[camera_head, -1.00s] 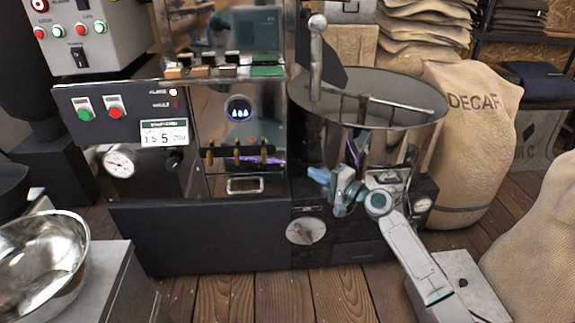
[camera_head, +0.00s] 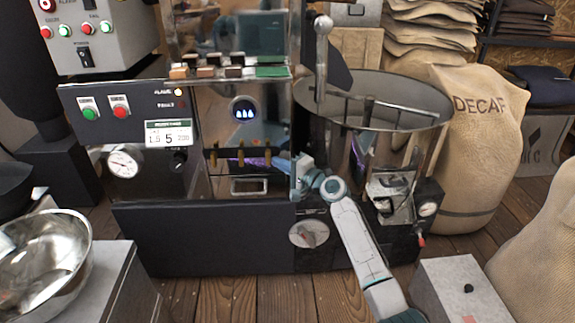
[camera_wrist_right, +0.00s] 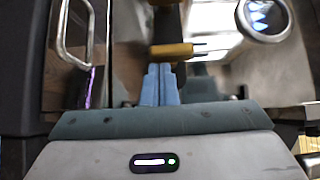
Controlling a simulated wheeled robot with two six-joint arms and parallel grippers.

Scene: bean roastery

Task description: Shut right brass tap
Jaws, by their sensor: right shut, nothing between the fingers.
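Three brass taps stand upright in a row on the roaster front: the left tap (camera_head: 213,158), the middle tap (camera_head: 240,153) and the right brass tap (camera_head: 267,157). My right gripper (camera_head: 280,164) is just to the right of the right tap, its fingers pointing left at it. In the right wrist view the closed blue fingertips (camera_wrist_right: 159,70) are close below a brass bar (camera_wrist_right: 171,51), with nothing between them. I cannot tell whether they touch it. My left gripper is not in view.
A round window (camera_head: 243,109) with blue flames sits above the taps. A metal handle (camera_head: 250,186) is below them; it also shows in the right wrist view (camera_wrist_right: 66,35). The cooling drum (camera_head: 375,100) stands behind my right arm. A steel bowl (camera_head: 45,255) is at left.

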